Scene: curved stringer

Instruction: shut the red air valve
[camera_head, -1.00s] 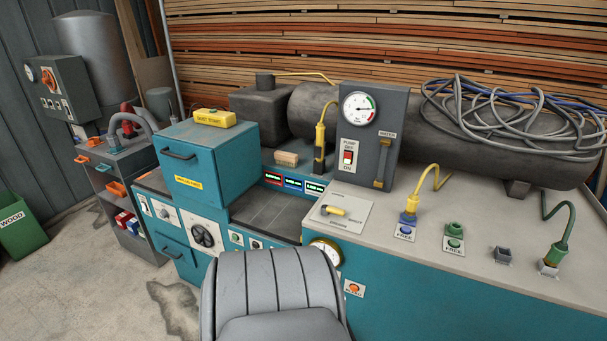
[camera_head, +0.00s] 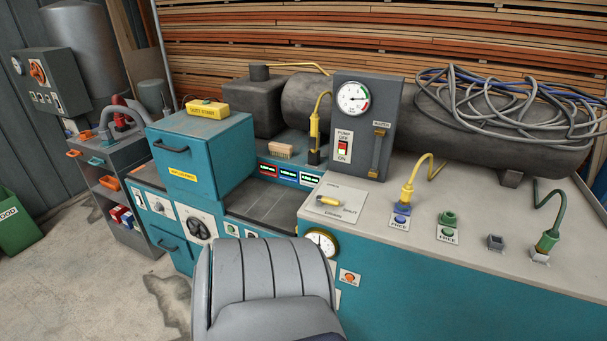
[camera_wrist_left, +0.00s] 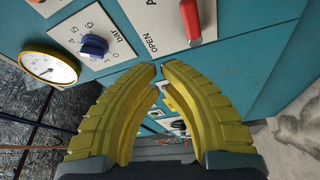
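The red valve lever (camera_wrist_left: 189,20) shows at the top of the left wrist view, on a white plate (camera_wrist_left: 151,14) marked OPEN on a teal panel. My left gripper (camera_wrist_left: 159,66) has yellow ribbed fingers, with tips close together and a narrow gap between them. Nothing is held in them, and the lever is beyond the tips, apart from them in the picture. A blue knob (camera_wrist_left: 93,46) with a bar scale and a yellow-rimmed gauge (camera_wrist_left: 50,65) sit left of the valve. I cannot make out the red valve in the head view. My right gripper is in neither view.
A grey padded, seat-like shape (camera_head: 265,285) stands before the bench front in the head view and hides part of it. The yellow-rimmed gauge (camera_head: 320,243) shows beside it. Hoses and sockets line the bench top (camera_head: 470,262). Floor at the left (camera_head: 110,290) is clear.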

